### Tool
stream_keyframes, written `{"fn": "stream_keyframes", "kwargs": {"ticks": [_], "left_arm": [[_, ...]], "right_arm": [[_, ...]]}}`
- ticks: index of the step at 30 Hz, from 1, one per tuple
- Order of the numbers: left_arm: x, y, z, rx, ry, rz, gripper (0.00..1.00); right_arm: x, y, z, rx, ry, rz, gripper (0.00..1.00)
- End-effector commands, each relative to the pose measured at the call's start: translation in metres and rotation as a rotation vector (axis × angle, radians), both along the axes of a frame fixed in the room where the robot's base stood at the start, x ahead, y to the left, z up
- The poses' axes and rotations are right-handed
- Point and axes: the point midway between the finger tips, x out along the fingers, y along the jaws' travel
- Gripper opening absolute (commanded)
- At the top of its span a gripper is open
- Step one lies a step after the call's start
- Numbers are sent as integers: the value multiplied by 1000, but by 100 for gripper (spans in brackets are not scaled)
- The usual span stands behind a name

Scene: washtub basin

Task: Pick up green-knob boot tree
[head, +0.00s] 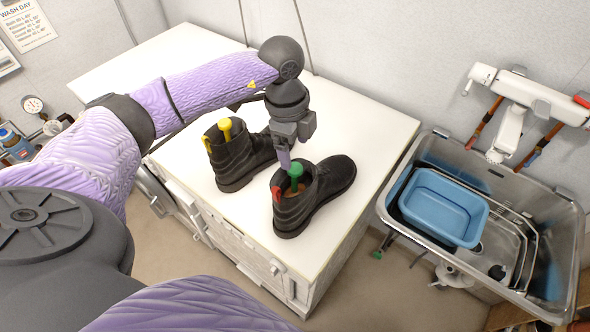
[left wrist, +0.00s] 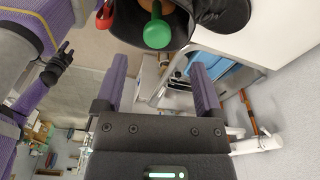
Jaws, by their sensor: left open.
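The green-knob boot tree (head: 296,170) stands in the opening of the nearer dark boot (head: 310,195) on the white worktop. Its knob shows above the boot collar; its lower part is hidden inside. My left gripper (head: 285,160) points down just beside and above the knob, fingers open. In the left wrist view the green knob (left wrist: 157,33) lies ahead of and roughly between the two purple fingers (left wrist: 160,82), with nothing held. A dark shape, apparently my right gripper (left wrist: 57,65), shows at the left there; its jaws are too small to tell.
A second dark boot (head: 240,155) with a yellow-knob boot tree (head: 225,130) stands to the left. A red tab (head: 277,194) shows at the nearer boot's collar. A metal sink (head: 545,190) holding a blue basin (head: 443,207) is at the right. The worktop (head: 375,125) behind the boots is clear.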

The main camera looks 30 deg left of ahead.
Motion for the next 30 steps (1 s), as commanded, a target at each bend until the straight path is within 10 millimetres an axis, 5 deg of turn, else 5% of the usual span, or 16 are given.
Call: {"fn": "stream_keyframes", "kwargs": {"ticks": [9, 17, 30], "left_arm": [[-4, -4, -57, -5, 1, -4, 87], [-3, -5, -64, -6, -3, -7, 87], [-3, -5, -63, -7, -3, -7, 0]], "right_arm": [[0, -3, -1, -5, 1, 2, 53], [-1, 0, -1, 0, 1, 0, 53], [-1, 6, -1, 9, 1, -3, 53]]}}
